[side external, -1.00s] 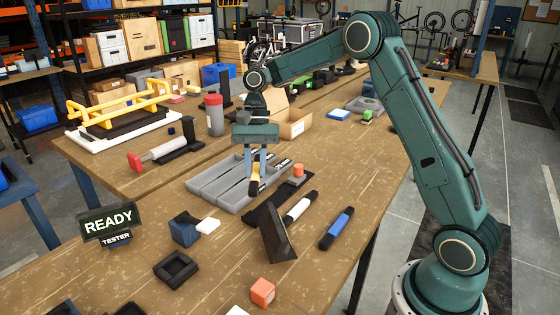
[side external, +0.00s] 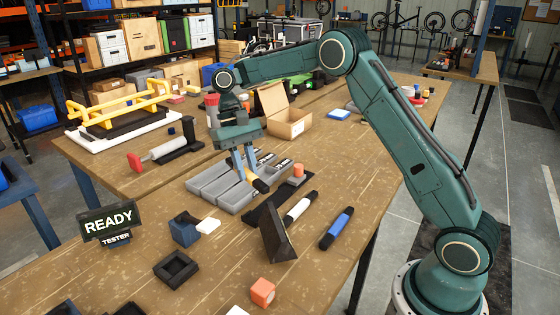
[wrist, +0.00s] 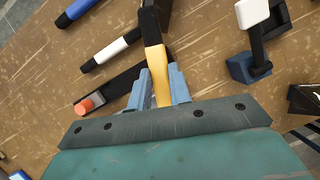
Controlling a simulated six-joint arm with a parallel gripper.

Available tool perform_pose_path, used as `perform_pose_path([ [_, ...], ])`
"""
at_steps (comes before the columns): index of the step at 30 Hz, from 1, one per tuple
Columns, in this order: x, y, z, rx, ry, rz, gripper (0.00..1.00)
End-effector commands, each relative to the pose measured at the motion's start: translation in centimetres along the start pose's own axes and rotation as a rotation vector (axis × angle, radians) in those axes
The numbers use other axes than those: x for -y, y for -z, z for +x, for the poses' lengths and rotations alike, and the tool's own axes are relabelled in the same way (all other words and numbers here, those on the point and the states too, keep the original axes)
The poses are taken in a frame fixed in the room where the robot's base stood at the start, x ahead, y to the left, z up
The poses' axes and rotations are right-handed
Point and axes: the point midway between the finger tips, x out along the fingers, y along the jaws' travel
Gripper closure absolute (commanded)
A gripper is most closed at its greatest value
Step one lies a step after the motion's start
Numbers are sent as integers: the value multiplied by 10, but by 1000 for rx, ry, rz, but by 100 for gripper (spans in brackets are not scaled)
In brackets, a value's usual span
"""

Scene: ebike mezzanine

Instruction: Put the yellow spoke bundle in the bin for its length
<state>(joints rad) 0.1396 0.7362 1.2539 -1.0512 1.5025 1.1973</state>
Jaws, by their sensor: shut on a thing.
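My gripper (side external: 246,172) is shut on the yellow spoke bundle (side external: 258,183), which has dark ends. In the side view the bundle slants down to the right, over the right part of the grey divided bin tray (side external: 208,191). I cannot tell whether it touches the tray. In the wrist view the yellow bundle (wrist: 156,72) sits between the blue fingers of my gripper (wrist: 158,84), its dark end pointing away. The tray has several long compartments side by side; labels at its far end are too small to read.
A white bundle (side external: 299,207) and a blue bundle (side external: 337,229) lie right of the tray. A black strip with an orange knob (side external: 298,170) lies beside it, near a dark angled stand (side external: 277,241). An open cardboard box (side external: 288,122) stands behind. The table's right side is fairly clear.

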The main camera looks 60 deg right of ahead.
Motion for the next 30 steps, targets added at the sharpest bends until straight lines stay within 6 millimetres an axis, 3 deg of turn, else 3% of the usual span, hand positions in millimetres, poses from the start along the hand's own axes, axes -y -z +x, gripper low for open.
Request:
perform_pose_path([
  [17, -3, 5, 0, -6, 24, 64, 100],
  [23, -10, 19, 1, -19, 94, 242, 100],
  [30, -27, 46, -1, -32, 232, 588, 100],
])
